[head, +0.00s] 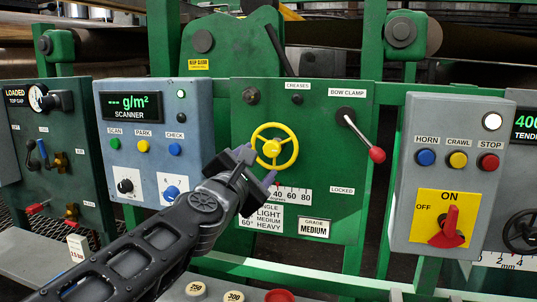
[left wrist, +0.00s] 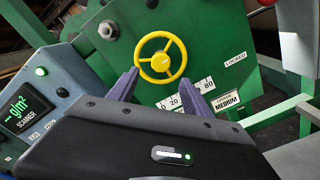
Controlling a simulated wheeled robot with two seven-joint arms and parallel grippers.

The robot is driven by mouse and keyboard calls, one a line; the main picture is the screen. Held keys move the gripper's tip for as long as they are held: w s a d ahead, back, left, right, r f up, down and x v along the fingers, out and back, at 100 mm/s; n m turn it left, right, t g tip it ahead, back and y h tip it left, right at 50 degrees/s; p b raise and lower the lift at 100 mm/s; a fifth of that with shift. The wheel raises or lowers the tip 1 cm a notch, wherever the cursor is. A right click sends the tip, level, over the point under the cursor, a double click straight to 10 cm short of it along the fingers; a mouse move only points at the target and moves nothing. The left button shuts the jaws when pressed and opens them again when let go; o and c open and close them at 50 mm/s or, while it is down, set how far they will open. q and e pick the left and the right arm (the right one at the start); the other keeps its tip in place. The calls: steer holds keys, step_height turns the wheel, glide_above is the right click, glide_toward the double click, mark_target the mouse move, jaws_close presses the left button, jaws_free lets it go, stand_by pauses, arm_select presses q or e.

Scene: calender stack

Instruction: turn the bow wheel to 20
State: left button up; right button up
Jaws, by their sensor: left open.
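The bow wheel is the yellow three-spoked handwheel (head: 274,147) on the green panel (head: 330,225); it also shows in the left wrist view (left wrist: 161,57). A white scale (head: 292,195) with numbers up to 80 sits below the wheel; it shows in the left wrist view (left wrist: 186,98) with 0, 20 and 80 readable. My left gripper (head: 258,168) is open, just in front of the wheel's lower left. In the left wrist view its two purple fingers lie apart below the wheel's rim, with nothing between them. My right gripper is not in view.
A red-knobbed bow clamp lever (head: 362,137) slants down right of the wheel. The scanner box (head: 156,140) stands to the left. A grey box (head: 456,170) with horn, crawl and stop buttons and a red switch stands to the right. A "MEDIUM" grade plate (head: 314,228) lies below the scale.

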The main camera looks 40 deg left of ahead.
mark_target(269, 152)
arm_select(q)
steer(key=shift+x, duration=3.9)
steer(key=shift+c, duration=0.2)
jaws_close()
